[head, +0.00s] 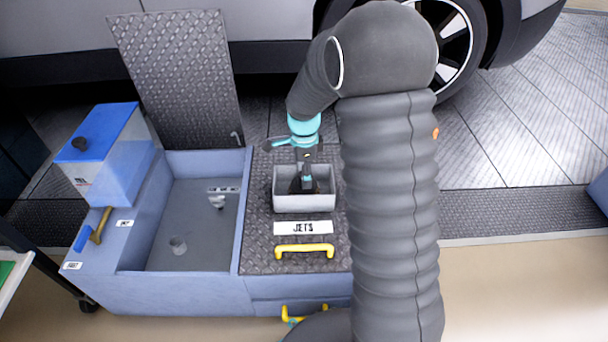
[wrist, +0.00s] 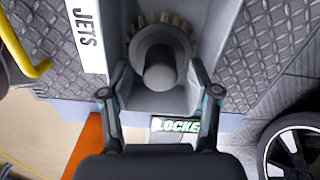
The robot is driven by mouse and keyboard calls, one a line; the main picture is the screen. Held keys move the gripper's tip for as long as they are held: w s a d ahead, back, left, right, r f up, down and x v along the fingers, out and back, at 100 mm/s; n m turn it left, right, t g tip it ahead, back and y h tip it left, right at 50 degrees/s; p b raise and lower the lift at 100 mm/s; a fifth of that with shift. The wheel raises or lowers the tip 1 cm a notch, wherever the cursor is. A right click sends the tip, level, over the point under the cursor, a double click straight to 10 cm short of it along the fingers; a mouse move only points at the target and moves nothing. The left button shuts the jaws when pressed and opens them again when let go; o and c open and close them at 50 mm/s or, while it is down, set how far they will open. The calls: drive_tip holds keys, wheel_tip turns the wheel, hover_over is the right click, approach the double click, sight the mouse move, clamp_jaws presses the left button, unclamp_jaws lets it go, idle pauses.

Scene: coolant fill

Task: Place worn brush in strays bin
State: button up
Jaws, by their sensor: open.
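A round grey brush (wrist: 160,68) with tan bristles and a dark stub handle sits in a grey bin in the wrist view. The grey bin (head: 305,203) stands behind the JETS label in the head view; its wall also shows in the wrist view (wrist: 208,55). My gripper (head: 306,180) reaches down into or just over this bin. In the wrist view my gripper (wrist: 160,82) is open, with one finger on each side of the brush handle and gaps between. The brush is hidden in the head view. I cannot tell which container is the strays bin.
A blue-grey trough (head: 180,215) lies left of the tread-plate lid with a yellow handle (head: 304,251). A blue-topped tank (head: 105,150) and a raised tread plate (head: 180,75) stand beyond. A parked car is behind. A partly hidden label (wrist: 177,126) begins "LOCKE".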

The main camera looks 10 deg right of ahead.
drive_tip(key=s+r+n+t+p, duration=0.1)
drive_tip(key=s+r+n, duration=0.15)
drive_tip(key=r, duration=0.65)
drive_tip(key=s+r+n, duration=0.1)
drive_tip(key=s+r, duration=0.2)
drive_tip(key=r, duration=0.5)
drive_tip(key=s+r+n+t, duration=0.2)
drive_tip(key=s+n, duration=0.5)
drive_tip(key=s, duration=0.4)
drive_tip(key=s+r+n+t, duration=0.2)
drive_tip(key=s+r+n, duration=0.1)
drive_tip(key=s+n, duration=0.5)
drive_tip(key=shift+s+d+t, duration=0.3)
drive_tip(key=shift+s+d, duration=0.15)
drive_tip(key=shift+s, duration=1.15)
drive_tip(key=shift+r, duration=0.15)
